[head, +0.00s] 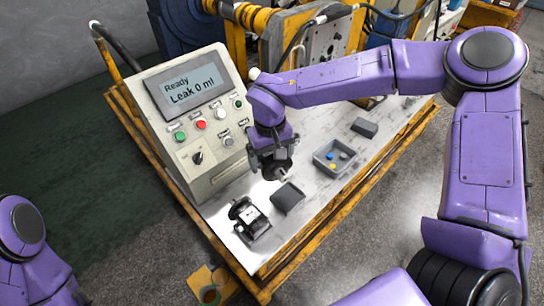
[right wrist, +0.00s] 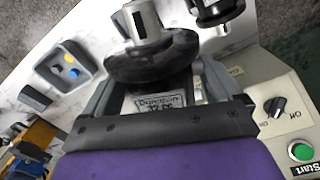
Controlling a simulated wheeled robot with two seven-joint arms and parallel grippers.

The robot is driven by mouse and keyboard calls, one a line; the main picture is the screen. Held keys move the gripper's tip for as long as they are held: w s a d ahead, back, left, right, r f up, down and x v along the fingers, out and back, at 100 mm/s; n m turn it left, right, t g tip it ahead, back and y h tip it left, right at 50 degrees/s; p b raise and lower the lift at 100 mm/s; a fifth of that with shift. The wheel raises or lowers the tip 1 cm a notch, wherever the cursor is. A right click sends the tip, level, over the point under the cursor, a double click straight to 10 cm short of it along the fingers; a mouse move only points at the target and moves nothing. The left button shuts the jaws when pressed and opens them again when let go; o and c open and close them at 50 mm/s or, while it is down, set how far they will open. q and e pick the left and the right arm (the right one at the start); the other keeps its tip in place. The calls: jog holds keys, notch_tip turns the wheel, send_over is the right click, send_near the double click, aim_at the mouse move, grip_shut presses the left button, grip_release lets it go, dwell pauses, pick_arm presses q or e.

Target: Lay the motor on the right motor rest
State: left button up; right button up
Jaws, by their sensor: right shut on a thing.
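My right gripper (head: 272,168) is shut on a motor, which hangs over the table just behind an empty dark grey block (head: 288,197) that looks like a motor rest. In the right wrist view the motor (right wrist: 152,55) shows a black round flange, a metal shaft and a printed label between the fingers of the gripper (right wrist: 155,95). A second motor (head: 250,218) sits on the table to the left of the grey block; whether a rest lies under it I cannot tell. My left gripper is out of view.
A control box (head: 203,125) with screen reading "Ready, Leak 0 ml" stands left of the gripper. A grey tray (head: 322,166) with small blue and yellow parts and another dark block (head: 364,128) are to the right. The yellow-framed table's (head: 285,245) front edge is close.

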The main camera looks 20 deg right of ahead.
jog(key=shift+w+d+r+m, duration=0.1)
jog(key=shift+d+m, duration=0.1)
jog(key=shift+m, duration=0.2)
jog(key=shift+d+m, duration=0.1)
jog(key=shift+m, duration=0.5)
jog(key=m, duration=0.5)
jog(key=shift+d+f+p, duration=0.35)
jog(key=shift+d+f, duration=0.05)
jog(key=m, duration=0.4)
jog(key=shift+d+f, duration=0.25)
jog(key=shift+f, duration=0.05)
jog(key=m, duration=0.5)
jog(key=shift+d+f+p, duration=0.2)
jog(key=shift+f+p, duration=0.2)
jog(key=f+m+b, duration=0.1)
jog(key=f+m, duration=0.2)
jog(key=m, duration=0.2)
jog(key=d+f+m+b, duration=0.1)
jog(key=f+m+b, duration=0.1)
jog(key=m, duration=0.4)
jog(key=f+m+b, duration=0.2)
jog(key=f+m, duration=0.2)
jog(key=m, duration=0.1)
jog(key=shift+s+d+f, duration=0.15)
jog(key=shift+s+d, duration=0.25)
jog(key=shift+f+b, duration=0.55)
jog(key=shift+f, duration=0.75)
jog(key=shift+w+a+r, duration=0.1)
jog(key=shift+a+r, duration=0.05)
jog(key=shift+r, duration=0.05)
